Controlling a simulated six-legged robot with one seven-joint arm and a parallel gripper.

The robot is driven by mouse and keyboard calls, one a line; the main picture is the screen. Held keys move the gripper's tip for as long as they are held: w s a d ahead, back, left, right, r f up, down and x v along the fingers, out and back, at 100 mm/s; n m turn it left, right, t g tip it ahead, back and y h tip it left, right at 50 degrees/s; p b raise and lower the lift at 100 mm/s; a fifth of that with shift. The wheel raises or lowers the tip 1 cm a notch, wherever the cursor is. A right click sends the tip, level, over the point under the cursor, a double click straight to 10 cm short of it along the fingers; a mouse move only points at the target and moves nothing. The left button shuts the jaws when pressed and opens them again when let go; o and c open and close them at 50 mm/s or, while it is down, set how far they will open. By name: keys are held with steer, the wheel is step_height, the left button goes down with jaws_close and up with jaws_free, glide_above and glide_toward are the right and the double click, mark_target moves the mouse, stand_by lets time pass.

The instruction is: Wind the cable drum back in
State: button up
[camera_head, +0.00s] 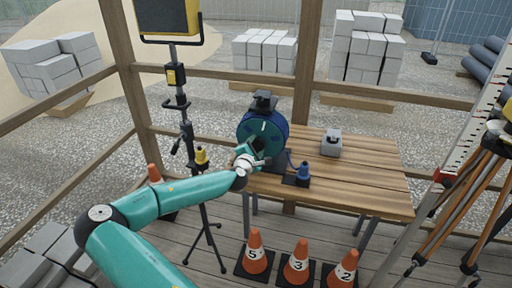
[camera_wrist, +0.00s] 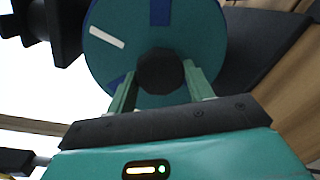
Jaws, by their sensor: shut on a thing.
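The cable drum (camera_head: 264,133) stands on the wooden table, a blue and teal disc with a black top piece. In the wrist view its teal face (camera_wrist: 120,62) fills the upper middle, with a white mark and blue patches. A round black knob (camera_wrist: 161,71) sticks out from the face. My gripper (camera_wrist: 160,84) is shut on this knob, one finger on each side. In the head view my gripper (camera_head: 250,160) reaches the drum's front lower left, and the wrist partly hides the drum. A blue plug (camera_head: 303,171) sits on a dark base right of the drum, with a blue cable beside it.
The wooden table (camera_head: 375,190) also bears a grey box (camera_head: 331,143). Orange numbered cones (camera_head: 296,265) stand on the floor in front. A lamp tripod (camera_head: 188,120) stands left of the drum. An orange-legged tripod (camera_head: 480,190) stands at right. The table's right half is mostly clear.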

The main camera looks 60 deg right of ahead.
steer(key=shift+n, duration=1.1)
steer(key=shift+g, duration=0.3)
steer(key=o, duration=1.4)
steer(key=shift+a, duration=0.1)
steer(key=a, duration=0.4)
steer(key=s+a, duration=0.1)
steer(key=a, duration=0.4)
steer(key=a+r, duration=0.1)
steer(key=a, duration=0.3)
steer(key=shift+s+a, duration=0.2)
steer(key=shift+a, duration=0.05)
